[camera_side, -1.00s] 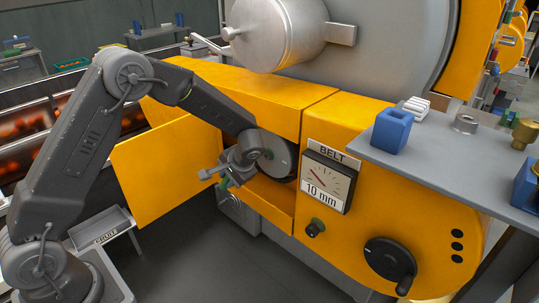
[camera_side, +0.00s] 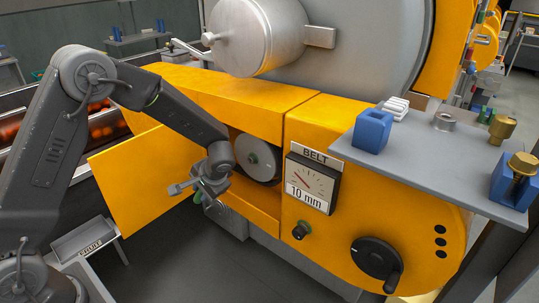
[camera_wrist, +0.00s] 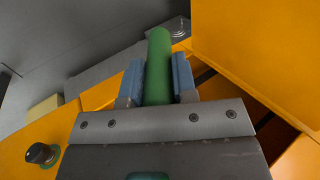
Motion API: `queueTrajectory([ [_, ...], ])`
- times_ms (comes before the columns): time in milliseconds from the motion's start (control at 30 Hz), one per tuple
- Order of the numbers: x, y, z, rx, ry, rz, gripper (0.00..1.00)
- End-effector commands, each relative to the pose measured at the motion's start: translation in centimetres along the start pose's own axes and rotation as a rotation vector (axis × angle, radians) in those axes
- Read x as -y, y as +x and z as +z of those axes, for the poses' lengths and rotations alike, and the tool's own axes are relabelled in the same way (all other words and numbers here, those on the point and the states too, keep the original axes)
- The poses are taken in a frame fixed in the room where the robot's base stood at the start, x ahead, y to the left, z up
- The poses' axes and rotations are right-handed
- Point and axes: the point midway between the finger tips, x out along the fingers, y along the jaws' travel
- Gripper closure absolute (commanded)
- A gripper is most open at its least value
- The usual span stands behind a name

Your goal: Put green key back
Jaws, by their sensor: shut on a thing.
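The green key (camera_wrist: 159,68) is a green rod in the wrist view. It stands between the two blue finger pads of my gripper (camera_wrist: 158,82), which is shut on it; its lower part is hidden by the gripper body. In the side view my gripper (camera_side: 200,194) is in front of the open yellow compartment, below and left of the grey pulley (camera_side: 257,160). Only a small bit of the green key (camera_side: 197,198) shows there.
A yellow door (camera_side: 145,180) stands open left of the compartment. A grey shelf (camera_side: 430,170) with blue blocks juts out at right.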

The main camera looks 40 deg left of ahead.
Motion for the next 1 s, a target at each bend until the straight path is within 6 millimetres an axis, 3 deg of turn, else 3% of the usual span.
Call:
queueTrajectory([
  [267, 0.2, -0.9, -0.7, -0.023, 0.07, -0.002, 1.0],
  [467, 0.8, -4.5, -2.7, -0.094, 0.353, -0.027, 1.0],
  [767, 2.0, -13.0, -6.0, -0.181, 0.924, -0.183, 1.0],
  [867, 2.5, -16.7, -6.8, -0.196, 1.126, -0.288, 1.0],
  [1000, 3.2, -23.1, -7.6, -0.195, 1.413, -0.517, 1.0],
])
